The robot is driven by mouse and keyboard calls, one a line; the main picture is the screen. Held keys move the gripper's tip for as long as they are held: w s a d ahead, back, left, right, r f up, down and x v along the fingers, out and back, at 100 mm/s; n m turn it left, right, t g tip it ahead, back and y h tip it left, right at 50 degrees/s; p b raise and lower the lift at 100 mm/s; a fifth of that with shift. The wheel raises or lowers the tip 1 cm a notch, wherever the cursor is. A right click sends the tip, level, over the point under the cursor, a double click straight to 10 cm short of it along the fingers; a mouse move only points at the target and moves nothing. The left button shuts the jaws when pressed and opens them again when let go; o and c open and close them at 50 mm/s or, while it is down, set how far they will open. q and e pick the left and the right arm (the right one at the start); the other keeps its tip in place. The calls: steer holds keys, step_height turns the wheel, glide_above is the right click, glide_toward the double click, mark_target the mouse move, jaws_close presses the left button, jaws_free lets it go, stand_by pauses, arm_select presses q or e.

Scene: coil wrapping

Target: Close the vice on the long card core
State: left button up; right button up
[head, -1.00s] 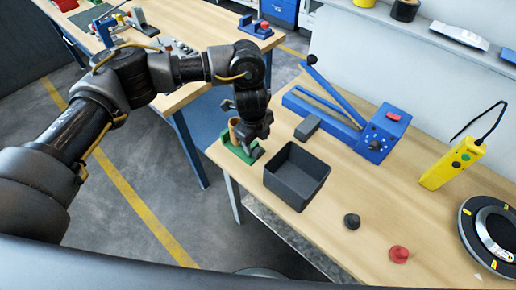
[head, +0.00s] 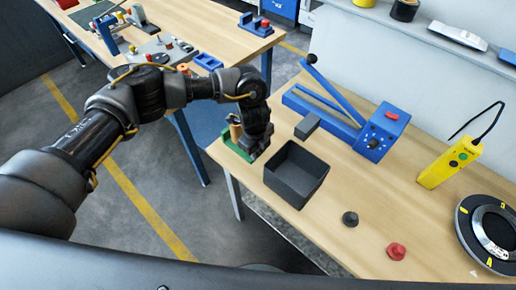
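The green vice (head: 232,146) sits at the left corner of the near wooden table. A brown card core (head: 236,131) stands upright at it, partly hidden by my gripper; I cannot tell how closely the jaws fit around it. My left gripper (head: 254,152) points down at the right side of the vice, close to or touching it. Its fingers are dark and small here, so I cannot tell whether they are open or shut. My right gripper is not in view.
An empty dark open box (head: 318,165) stands just right of the vice, with a grey block (head: 307,126) behind it. A blue lever tool (head: 378,135), a yellow handheld control (head: 450,162), a black knob (head: 350,219) and a red knob (head: 396,251) stand farther right.

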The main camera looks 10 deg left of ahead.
arm_select(q)
steer(key=shift+c, duration=1.3)
steer(key=shift+w+f+g+b, duration=0.1)
steer(key=shift+f+g+b, duration=0.15)
steer(key=shift+b, duration=0.3)
steer(key=shift+d+r+g+y, duration=0.1)
steer(key=shift+g+y, duration=0.25)
steer(key=shift+y, duration=0.05)
steer(key=shift+r+g+y, duration=0.1)
steer(key=shift+g+y, duration=0.3)
steer(key=o, duration=1)
steer(key=shift+w+r, duration=0.1)
steer(key=shift+r, duration=0.05)
